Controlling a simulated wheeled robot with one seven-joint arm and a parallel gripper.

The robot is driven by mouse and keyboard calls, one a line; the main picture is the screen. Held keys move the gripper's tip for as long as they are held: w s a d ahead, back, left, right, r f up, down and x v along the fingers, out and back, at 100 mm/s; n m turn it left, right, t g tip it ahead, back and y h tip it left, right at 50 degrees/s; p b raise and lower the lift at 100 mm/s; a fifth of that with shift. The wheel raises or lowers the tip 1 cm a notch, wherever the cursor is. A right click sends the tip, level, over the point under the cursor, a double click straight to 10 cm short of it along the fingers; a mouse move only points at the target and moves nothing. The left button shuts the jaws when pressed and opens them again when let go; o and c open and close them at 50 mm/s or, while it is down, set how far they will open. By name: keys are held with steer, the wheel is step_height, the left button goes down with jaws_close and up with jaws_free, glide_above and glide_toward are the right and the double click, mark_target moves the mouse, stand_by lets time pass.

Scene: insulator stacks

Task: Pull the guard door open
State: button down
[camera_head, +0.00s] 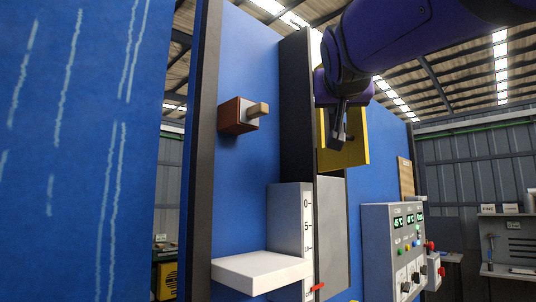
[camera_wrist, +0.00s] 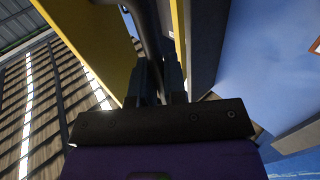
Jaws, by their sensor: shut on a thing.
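The guard door appears to be the yellow panel (camera_head: 356,152) beside a tall dark column, right of centre in the head view. It stands at an angle to the blue machine wall. In the wrist view the yellow panel (camera_wrist: 92,45) fills the upper left. My gripper (camera_head: 339,132) is in front of the panel, its fingers pointing down. In the wrist view my gripper (camera_wrist: 158,82) is shut on a dark, bar-like handle (camera_wrist: 146,32) close to the panel. The contact between fingers and handle is partly hidden in shadow.
A grey control box (camera_head: 394,250) with displays and knobs is at the lower right. A white ledge (camera_head: 258,272) juts out at the lower left. A brown block with a peg (camera_head: 236,116) sticks out of the blue wall. A grey panel (camera_head: 332,230) hangs below the yellow one.

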steer(key=shift+r, duration=0.1)
steer(key=c, duration=1.2)
jaws_free()
steer(key=shift+a, duration=0.1)
steer(key=s, duration=0.3)
steer(key=s+a, duration=0.1)
steer(key=s, duration=0.6)
steer(key=shift+s+a, duration=0.2)
steer(key=shift+a, duration=0.15)
steer(key=s+d+f+g+y, duration=0.1)
steer(key=s+d+f+g, duration=0.2)
steer(key=f, duration=1.1)
steer(key=s+d+f+n+g+y, duration=0.1)
steer(key=s+d+f+g, duration=0.2)
steer(key=f, duration=1)
steer(key=s+d+f+n+g+y, duration=0.1)
steer(key=s+d+f+g, duration=0.2)
steer(key=d+f+g, duration=0.3)
steer(key=shift+s+d+f, duration=0.1)
steer(key=shift+d+f, duration=0.6)
steer(key=shift+f, duration=0.75)
steer(key=shift+s+d+f, duration=0.1)
steer(key=shift+d+f, duration=0.6)
steer(key=shift+f, duration=0.7)
steer(key=shift+s+d+f, duration=0.1)
steer(key=shift+d+f, duration=0.6)
steer(key=shift+f, duration=0.75)
